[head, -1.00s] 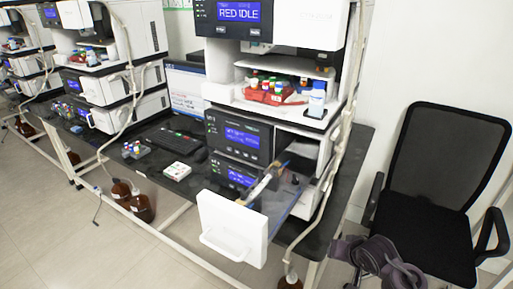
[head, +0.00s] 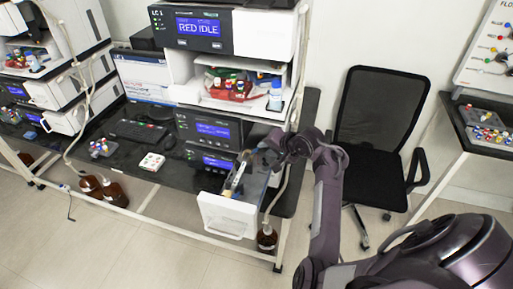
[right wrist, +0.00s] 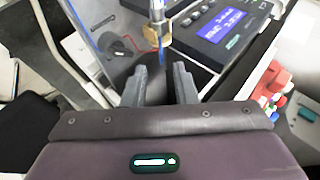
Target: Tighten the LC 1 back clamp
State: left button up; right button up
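The LC 1 stack (head: 222,30) shows "RED IDLE" on its top screen. Its lower drawer (head: 228,215) is pulled out, with a column (head: 236,178) lying inside. My right gripper (head: 262,152) is at the back right of the drawer, by the column's far end. In the right wrist view my right gripper (right wrist: 159,82) has its two dark fingers apart, with nothing between the tips. I cannot tell which part is the back clamp. My left gripper is not in view.
A keyboard (head: 137,131), a vial rack (head: 102,148) and a white box (head: 152,162) are on the bench to the left. Red-held bottles (head: 232,88) stand in the open shelf above. A black chair (head: 378,125) is behind my right arm.

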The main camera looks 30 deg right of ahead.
aim_at(258, 149)
jog(key=x, duration=0.5)
jog(key=shift+w+a, duration=0.1)
jog(key=shift+w, duration=0.05)
grip_shut()
